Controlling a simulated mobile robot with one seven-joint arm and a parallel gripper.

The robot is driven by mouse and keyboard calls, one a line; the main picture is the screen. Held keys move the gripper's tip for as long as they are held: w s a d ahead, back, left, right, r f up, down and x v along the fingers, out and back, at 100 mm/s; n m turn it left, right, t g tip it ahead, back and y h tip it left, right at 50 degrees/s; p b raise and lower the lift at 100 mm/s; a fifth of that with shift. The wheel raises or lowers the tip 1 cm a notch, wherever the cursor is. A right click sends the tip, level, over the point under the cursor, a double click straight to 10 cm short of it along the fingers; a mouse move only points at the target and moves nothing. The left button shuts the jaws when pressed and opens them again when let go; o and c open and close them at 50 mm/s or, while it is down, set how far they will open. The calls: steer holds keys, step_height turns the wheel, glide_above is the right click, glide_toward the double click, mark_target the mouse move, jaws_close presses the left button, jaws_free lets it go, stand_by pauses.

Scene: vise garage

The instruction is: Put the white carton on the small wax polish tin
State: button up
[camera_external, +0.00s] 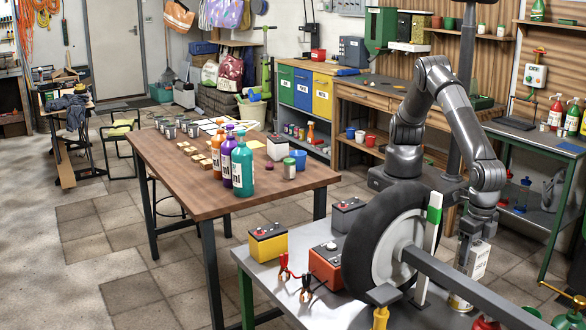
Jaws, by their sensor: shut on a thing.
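My gripper (474,236) points down at the right, beyond the large black wheel, and is shut on the white carton (479,259). The carton is upright, with dark print on its side. A small pale can with a tan band (459,303) shows low below the carton, partly hidden by a grey beam. I cannot tell whether this is the small wax polish tin, nor whether the carton touches anything beneath it. The beam hides the space between them.
The wheel (374,238) and grey beam (470,292) stand in front of my gripper. The metal bench (262,284) holds a yellow battery (268,244), a red battery (326,265) and clamps. A wooden table (205,200) with bottles and cans stands left. A green-framed bench (530,140) is at right.

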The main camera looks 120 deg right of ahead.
steer(key=shift+f, duration=1.15)
steer(key=shift+f, duration=0.15)
steer(key=o, duration=1.2)
step_height(320, 180, up, 12)
steer(key=shift+r, duration=0.15)
